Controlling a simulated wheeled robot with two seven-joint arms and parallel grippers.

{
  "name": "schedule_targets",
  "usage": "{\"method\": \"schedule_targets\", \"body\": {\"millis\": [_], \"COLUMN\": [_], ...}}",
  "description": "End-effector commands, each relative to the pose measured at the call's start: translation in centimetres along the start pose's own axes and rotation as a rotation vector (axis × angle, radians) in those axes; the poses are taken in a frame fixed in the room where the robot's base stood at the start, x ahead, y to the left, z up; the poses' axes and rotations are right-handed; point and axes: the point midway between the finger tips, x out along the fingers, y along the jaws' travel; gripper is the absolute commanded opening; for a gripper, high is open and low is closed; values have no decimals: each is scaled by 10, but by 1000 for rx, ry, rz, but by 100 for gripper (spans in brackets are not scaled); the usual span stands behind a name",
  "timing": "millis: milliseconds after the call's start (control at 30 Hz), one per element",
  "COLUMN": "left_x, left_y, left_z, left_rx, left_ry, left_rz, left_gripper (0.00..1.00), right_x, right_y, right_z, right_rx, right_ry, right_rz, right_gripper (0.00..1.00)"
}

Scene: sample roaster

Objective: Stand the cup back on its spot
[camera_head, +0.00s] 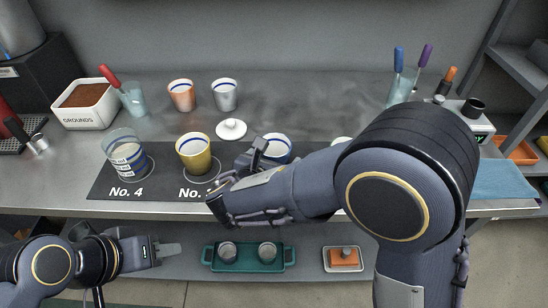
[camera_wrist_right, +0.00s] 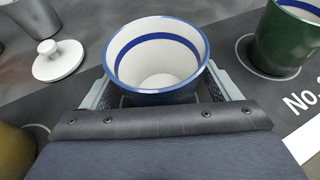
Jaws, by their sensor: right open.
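A blue-rimmed white cup with a blue stripe inside (camera_head: 277,146) stands upright on the dark mat (camera_head: 105,185). It also shows in the right wrist view (camera_wrist_right: 160,55). My right gripper (camera_wrist_right: 158,84) is open, with one finger on each side of this cup; I cannot tell whether they touch it. In the head view my right gripper (camera_head: 258,154) is beside the cup, and my arm hides the mat's right part. The spot under the cup is hidden. My left gripper (camera_head: 167,250) is low at left, away from the mat, its jaw opening unclear.
A yellow cup (camera_head: 194,153) and a glass with labels (camera_head: 126,155) stand on printed circles at left. A green cup (camera_wrist_right: 285,40) is close at right in the wrist view. A white lid (camera_head: 231,129) lies behind. A teal tray (camera_head: 249,268) is on the lower shelf.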

Motion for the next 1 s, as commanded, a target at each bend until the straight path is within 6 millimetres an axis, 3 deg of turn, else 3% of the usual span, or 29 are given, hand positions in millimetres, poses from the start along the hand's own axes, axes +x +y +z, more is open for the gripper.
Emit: {"method": "schedule_targets", "body": {"millis": [167,400,600,1000], "left_x": [-4,-9,-12,-12], "left_y": [2,4,5,6], "left_z": [-2,-5,-6,-6], "left_rx": [0,0,0,0], "left_ry": [0,0,0,0], "left_rz": [0,0,0,0], "left_gripper": [36,36,36,36], "right_x": [-23,-76,-109,-121], "right_y": [2,1,1,0], "right_z": [3,4,3,2], "right_rx": [0,0,1,1], "right_ry": [-1,-1,-1,0], "right_rz": [5,6,3,0], "right_gripper": [83,83,83,83]}}
